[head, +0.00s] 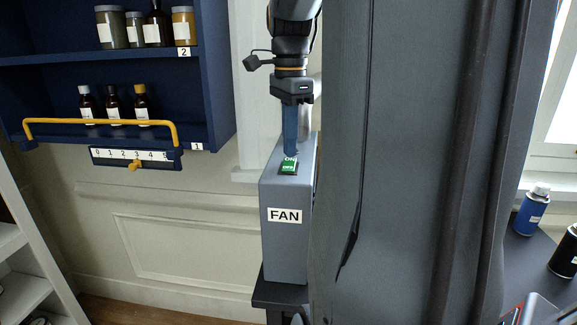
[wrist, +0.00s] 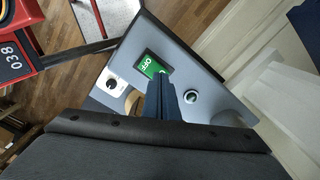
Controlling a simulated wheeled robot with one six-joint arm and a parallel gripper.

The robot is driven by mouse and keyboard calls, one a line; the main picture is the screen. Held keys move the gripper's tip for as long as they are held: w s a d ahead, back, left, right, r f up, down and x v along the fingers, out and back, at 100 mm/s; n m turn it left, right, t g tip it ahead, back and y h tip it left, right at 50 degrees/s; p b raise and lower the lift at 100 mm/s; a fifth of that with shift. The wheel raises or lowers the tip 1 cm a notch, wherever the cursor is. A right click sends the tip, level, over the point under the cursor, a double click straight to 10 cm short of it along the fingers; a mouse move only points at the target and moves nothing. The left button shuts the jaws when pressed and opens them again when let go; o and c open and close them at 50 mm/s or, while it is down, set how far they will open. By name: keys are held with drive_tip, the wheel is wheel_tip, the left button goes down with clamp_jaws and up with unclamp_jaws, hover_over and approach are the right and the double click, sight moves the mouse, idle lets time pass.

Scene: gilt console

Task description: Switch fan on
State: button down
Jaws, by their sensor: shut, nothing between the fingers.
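The grey fan box (head: 285,245) stands upright on a dark stand in the head view, with a white FAN label (head: 285,215) on its front. On its top face is a green rocker switch (head: 288,167) marked ON and OFF. My gripper (head: 290,152) points down with its fingers shut and empty, its tips at the ON end of the switch; I cannot tell if they touch it. In the wrist view the green switch (wrist: 151,66) shows its OFF end, and my blue fingers (wrist: 163,85) cover the ON end. A dark knob (wrist: 190,96) sits beside it.
A blue shelf (head: 218,90) with bottles hangs at the left, with a yellow rail (head: 100,121) and a numbered slider (head: 134,165) below. A blue bottle (head: 531,212) stands on a dark surface at the right. A red device (wrist: 14,60) shows in the wrist view.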

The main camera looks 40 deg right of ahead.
sight(290, 159)
drive_tip(key=shift+f+b, duration=0.3)
drive_tip(key=shift+f, duration=0.4)
idle(0.3)
drive_tip(key=shift+r, duration=0.1)
drive_tip(key=shift+r+p, duration=3.25)
drive_tip(key=shift+r, duration=0.2)
